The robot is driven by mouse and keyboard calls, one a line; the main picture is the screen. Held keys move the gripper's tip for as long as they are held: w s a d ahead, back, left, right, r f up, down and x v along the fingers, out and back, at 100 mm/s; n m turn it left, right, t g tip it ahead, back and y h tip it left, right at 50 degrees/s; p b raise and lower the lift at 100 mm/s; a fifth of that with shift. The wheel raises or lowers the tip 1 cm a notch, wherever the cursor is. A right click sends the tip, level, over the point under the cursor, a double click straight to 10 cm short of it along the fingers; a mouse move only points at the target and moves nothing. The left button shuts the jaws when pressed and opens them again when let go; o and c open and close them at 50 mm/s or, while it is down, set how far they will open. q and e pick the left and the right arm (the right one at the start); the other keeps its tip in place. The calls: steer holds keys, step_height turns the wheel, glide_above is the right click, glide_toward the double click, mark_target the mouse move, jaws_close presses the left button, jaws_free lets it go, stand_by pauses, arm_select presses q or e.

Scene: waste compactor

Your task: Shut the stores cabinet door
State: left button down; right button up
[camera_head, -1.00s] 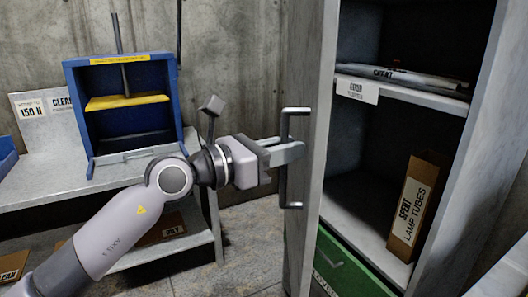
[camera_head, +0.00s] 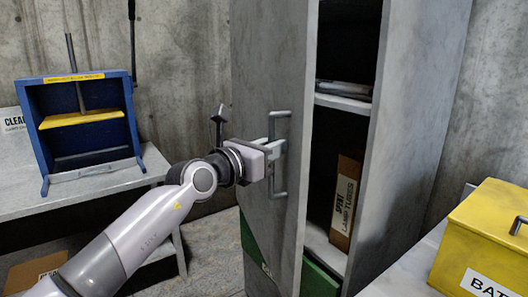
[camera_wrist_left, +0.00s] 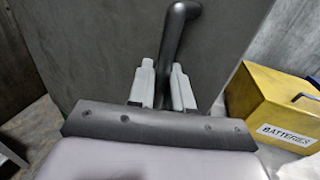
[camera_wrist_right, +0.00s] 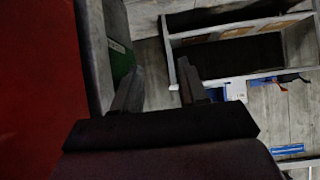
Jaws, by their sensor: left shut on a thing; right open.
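The grey stores cabinet (camera_head: 424,150) stands in the middle of the head view. Its door (camera_head: 262,90) is partly open, and a gap on the right shows the shelves inside. My left gripper (camera_head: 276,148) is shut on the door's dark bar handle (camera_head: 281,187). The left wrist view shows the handle (camera_wrist_left: 182,25) running down between the two fingers (camera_wrist_left: 165,85). My right gripper (camera_wrist_right: 158,90) shows only in its own wrist view; its fingers are apart with nothing between them.
A box of spent lamp tubes (camera_head: 345,203) stands inside the cabinet above a green bin (camera_head: 318,281). A yellow batteries box (camera_head: 485,235) sits on a surface at the right. A blue press frame (camera_head: 84,125) stands on the bench (camera_head: 95,193) at the left.

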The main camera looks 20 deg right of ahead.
arm_select(q)
steer(key=shift+s+d, duration=0.1)
steer(key=shift+d, duration=0.5)
steer(key=c, duration=1.2)
jaws_free()
steer(key=shift+a, duration=0.1)
steer(key=v, duration=0.7)
steer(key=shift+p, duration=0.35)
